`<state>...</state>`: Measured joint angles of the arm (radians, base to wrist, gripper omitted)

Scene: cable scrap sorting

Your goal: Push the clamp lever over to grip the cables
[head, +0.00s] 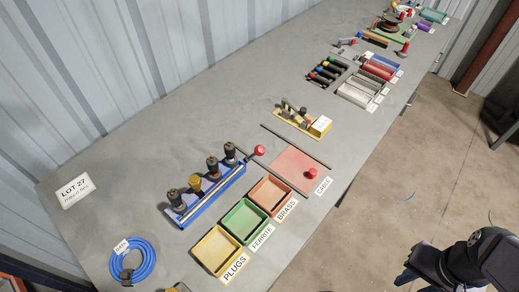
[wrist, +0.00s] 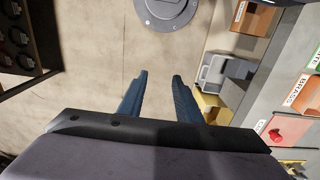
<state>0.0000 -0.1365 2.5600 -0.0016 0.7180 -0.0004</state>
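A blue clamp-like rack (head: 213,199) stands on the bench at left of centre. Several upright cable ends with dark or yellow tops (head: 213,167) stand along it. A metal bar runs along the rack, and a red ball knob (head: 260,150), which looks like the lever's end, sits at its far right end. My gripper (wrist: 153,75) is open and empty in the wrist view, over the floor beside the bench. In the head view my arm is at the lower right, well away from the rack; I cannot make out the fingertips there. The rack is not identifiable in the wrist view.
Yellow, green and orange trays (head: 243,221) stand in front of the rack. A red plate (head: 299,167) with a red knob, a blue cable coil (head: 133,260) and a yellow fixture (head: 303,118) share the bench. Bare bench lies behind the rack. A round grey base (wrist: 166,12) is on the floor.

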